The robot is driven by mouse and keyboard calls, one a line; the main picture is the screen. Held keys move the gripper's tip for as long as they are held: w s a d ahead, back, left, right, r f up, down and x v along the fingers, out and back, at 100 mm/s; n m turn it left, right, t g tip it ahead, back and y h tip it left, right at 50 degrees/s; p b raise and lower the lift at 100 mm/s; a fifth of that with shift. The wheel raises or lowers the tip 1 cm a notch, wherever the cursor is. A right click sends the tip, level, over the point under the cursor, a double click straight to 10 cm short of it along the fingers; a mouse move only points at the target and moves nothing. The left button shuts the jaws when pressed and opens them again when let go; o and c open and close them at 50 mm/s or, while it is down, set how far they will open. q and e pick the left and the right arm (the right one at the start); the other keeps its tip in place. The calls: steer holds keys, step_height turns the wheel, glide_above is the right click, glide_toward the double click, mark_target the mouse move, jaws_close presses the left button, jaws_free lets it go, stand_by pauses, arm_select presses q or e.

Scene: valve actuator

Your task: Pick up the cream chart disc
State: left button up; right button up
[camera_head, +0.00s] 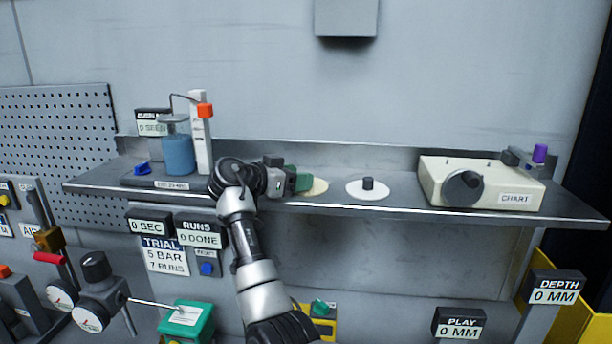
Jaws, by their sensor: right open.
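A white disc (384,190) with a black knob lies to the right, apart from the cream one. My left gripper is not in view.
The cream CHART box (490,186) with a black dial stands on the right of the shelf (400,206). A blue jar (178,152) and a white column with an orange top (203,140) stand on the left. Bare shelf separates the white disc from the box.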

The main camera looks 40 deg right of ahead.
steer(key=shift+s+d, duration=0.1)
steer(key=shift+d, duration=0.55)
steer(key=shift+d+f, duration=0.2)
steer(key=shift+f, duration=0.05)
steer(key=shift+a, duration=0.2)
steer(key=c, duration=0.6)
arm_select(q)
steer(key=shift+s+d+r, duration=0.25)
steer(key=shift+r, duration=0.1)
arm_select(e)
steer(key=shift+d, duration=0.1)
steer(key=c, duration=0.4)
steer(key=shift+c, duration=0.2)
steer(key=shift+s+a+r+b, duration=0.15)
steer(key=shift+a+r+b, duration=0.15)
steer(key=shift+b, duration=0.4)
step_height(320, 180, up, 10)
steer(key=b, duration=0.4)
arm_select(q)
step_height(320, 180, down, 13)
steer(key=b, duration=0.7)
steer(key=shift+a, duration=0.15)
arm_select(e)
steer(key=s+a+r, duration=0.1)
steer(key=s+a, duration=1.1)
steer(key=a, duration=0.3)
